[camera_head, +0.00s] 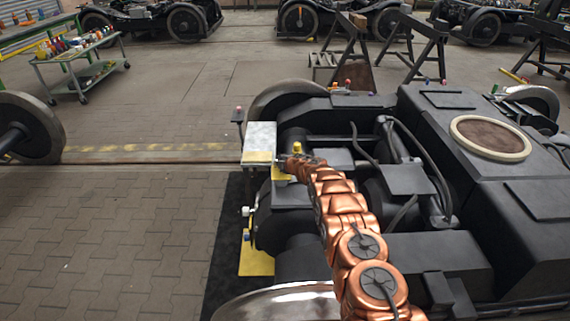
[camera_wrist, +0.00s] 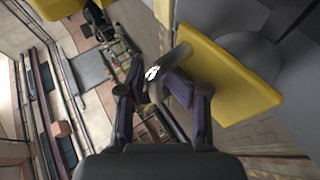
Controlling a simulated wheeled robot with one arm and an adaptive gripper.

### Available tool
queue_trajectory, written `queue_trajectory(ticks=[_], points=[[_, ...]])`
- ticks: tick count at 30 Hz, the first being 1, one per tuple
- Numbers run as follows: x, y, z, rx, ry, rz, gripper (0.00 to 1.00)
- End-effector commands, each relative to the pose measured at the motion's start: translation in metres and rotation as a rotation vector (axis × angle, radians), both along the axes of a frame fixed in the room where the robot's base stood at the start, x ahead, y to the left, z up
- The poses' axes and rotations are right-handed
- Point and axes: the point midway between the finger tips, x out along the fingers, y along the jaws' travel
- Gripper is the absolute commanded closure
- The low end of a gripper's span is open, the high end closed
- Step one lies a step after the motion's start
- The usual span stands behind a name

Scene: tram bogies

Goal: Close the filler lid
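My gripper (camera_wrist: 155,90) shows in the wrist view with its two purple-padded fingers partly apart. A dark grey piece with a white mark (camera_wrist: 153,73) lies between the fingertips; it may be part of the filler lid, but I cannot tell. I also cannot tell whether both pads touch it. A yellow plate (camera_wrist: 225,80) is just right of the fingers. In the head view my copper-coloured arm reaches to the bogie's left end. Its tip is beside a small yellow knob (camera_head: 297,147). The filler opening cannot be made out.
The black bogie (camera_head: 440,185) fills the right side, with hoses and a round brown-centred cover (camera_head: 490,138). A pale box (camera_head: 260,140) stands near my arm's tip. A tool trolley (camera_head: 80,62) is at the far left. The paved floor at left is clear.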

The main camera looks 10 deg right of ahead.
Motion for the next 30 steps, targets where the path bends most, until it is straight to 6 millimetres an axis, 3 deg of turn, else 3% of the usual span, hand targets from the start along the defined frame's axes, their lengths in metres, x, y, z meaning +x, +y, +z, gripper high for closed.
queue_trajectory(ticks=[30], points=[[-0.052,-0.016,0.031,0.0,0.001,-0.002,0.61]])
